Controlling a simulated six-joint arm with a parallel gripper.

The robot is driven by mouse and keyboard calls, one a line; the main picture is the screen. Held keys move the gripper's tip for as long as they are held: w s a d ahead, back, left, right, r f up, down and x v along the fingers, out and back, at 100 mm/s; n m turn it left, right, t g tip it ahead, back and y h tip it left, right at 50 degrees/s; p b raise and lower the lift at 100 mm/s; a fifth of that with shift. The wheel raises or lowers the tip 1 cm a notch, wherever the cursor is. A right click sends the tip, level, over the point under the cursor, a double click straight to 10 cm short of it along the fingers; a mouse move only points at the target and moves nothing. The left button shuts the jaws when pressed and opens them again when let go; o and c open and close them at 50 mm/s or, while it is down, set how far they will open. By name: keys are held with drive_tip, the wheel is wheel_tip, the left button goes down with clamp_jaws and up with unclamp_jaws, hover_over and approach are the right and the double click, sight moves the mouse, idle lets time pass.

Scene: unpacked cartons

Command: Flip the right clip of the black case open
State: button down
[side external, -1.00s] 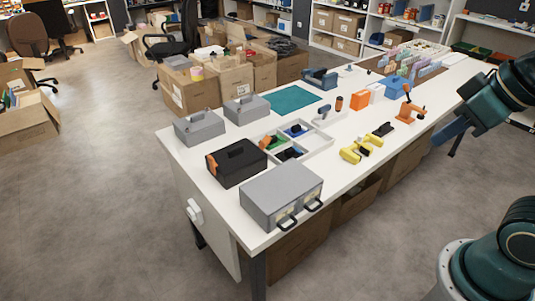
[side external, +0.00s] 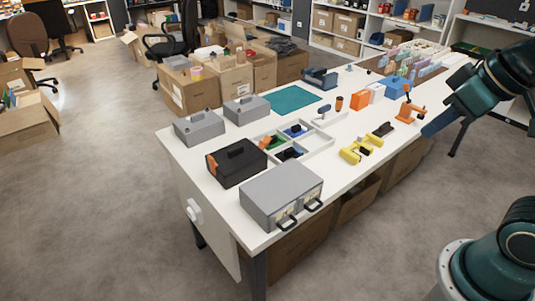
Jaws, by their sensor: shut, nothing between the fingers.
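The black case (side external: 236,162) stands closed on the near left part of the white table, with a handle on its lid. An orange clip (side external: 212,165) shows on its left end. Another orange piece (side external: 264,143) shows at its right end; its exact position against the case is too small to tell. My gripper (side external: 428,130) is at the right, beyond the table's right edge in the picture, far from the case. It is shut and empty, its fingers small in this view.
A grey case (side external: 284,190) with black handles stands close to the black case. A divided tray (side external: 318,142) lies behind it. Two grey boxes (side external: 199,126) stand at the left edge. A yellow tool (side external: 358,150) and orange stand (side external: 408,112) lie nearer my arm.

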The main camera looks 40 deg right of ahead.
drive_tip(key=w+a+n+y, duration=0.1)
drive_tip(key=w+a, duration=0.2)
drive_tip(key=w, duration=0.9)
drive_tip(key=w+a+y, duration=0.2)
drive_tip(key=w+a, duration=0.1)
drive_tip(key=w, duration=0.9)
drive_tip(key=w+a+f+y, duration=0.1)
drive_tip(key=w+a+f, duration=0.2)
drive_tip(key=w+f, duration=0.65)
drive_tip(key=g+y, duration=0.1)
drive_tip(key=y, duration=0.1)
approach(213, 165)
wheel_tip(213, 165, up, 3)
drive_tip(key=d, duration=0.3)
drive_tip(key=shift+w, duration=0.15)
drive_tip(key=shift+x, duration=4.9)
